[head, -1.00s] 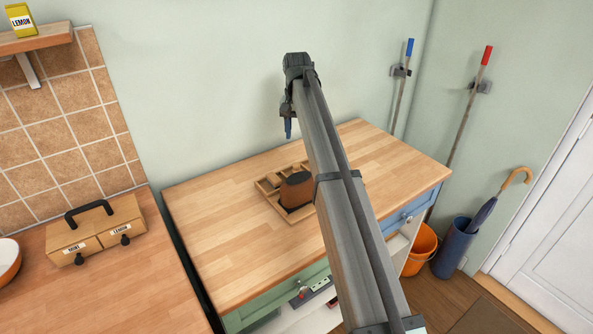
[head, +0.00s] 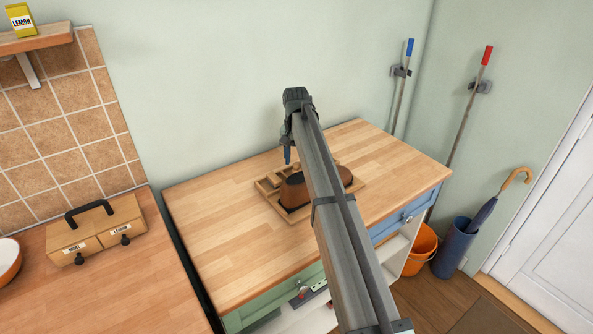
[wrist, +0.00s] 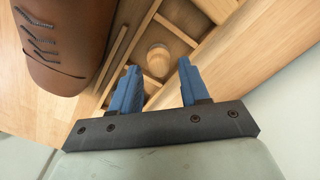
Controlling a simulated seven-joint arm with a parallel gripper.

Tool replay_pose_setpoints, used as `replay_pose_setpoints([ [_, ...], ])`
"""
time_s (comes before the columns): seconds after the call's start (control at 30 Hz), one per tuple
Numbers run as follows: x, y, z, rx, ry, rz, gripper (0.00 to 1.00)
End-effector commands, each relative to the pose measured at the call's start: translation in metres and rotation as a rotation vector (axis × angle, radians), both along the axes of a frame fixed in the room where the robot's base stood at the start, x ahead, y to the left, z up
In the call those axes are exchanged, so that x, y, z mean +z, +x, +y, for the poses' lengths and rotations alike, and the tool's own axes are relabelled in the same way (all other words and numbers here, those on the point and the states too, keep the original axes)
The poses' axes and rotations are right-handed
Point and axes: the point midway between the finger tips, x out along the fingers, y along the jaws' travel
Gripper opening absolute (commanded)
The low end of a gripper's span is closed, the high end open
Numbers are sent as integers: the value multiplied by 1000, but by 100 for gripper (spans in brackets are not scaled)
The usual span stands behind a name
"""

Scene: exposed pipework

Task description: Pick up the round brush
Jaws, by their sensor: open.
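A round, pale wooden piece (wrist: 158,60) sits in the compartmented wooden tray (wrist: 117,58); it may be the round brush, but I cannot see bristles. My gripper (wrist: 158,70) is open, and in the wrist view its two blue fingers stand on either side of this piece with nothing between them. I cannot tell how far above it they are. In the head view my gripper (head: 287,156) is over the back of the tray (head: 268,197), and my arm hides part of the tray.
The wooden countertop (head: 225,225) is clear to the left of the tray. The wall (head: 210,90) is behind.

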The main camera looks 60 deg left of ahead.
Motion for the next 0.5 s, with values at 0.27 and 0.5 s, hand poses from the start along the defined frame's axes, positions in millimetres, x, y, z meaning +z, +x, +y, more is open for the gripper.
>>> replay_pose_setpoints([
  [0.27, -36, 1, -1, 0, -1, 1, 45],
  [0.5, -39, 2, -1, 0, 0, 0, 45],
])
